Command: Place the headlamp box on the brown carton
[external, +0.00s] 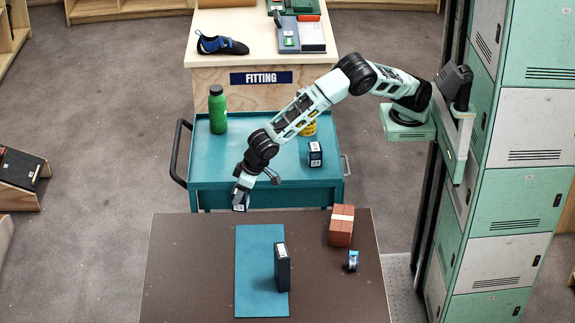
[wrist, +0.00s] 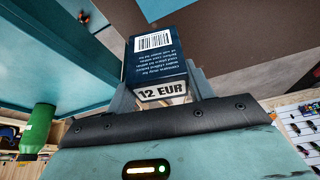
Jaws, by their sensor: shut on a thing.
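My gripper (external: 241,192) is shut on a small dark blue box (wrist: 157,58) with a white barcode label and a "12 EUR" tag. No product name for it is readable, so I cannot tell for sure that it is the headlamp box. In the external view the held box (external: 239,206) is small and partly hidden by the fingers, near the gap between the teal trolley and the brown table. The brown carton (external: 340,233), with a pale strip across its top, stands on the table to the right of my gripper.
A tall black box (external: 283,270) stands on the blue mat (external: 255,245) on the brown table (external: 190,265). A small blue item (external: 352,261) lies beside the carton. The teal trolley (external: 225,165) holds a green bottle (external: 217,110), a yellow item and a small dark box (external: 315,155).

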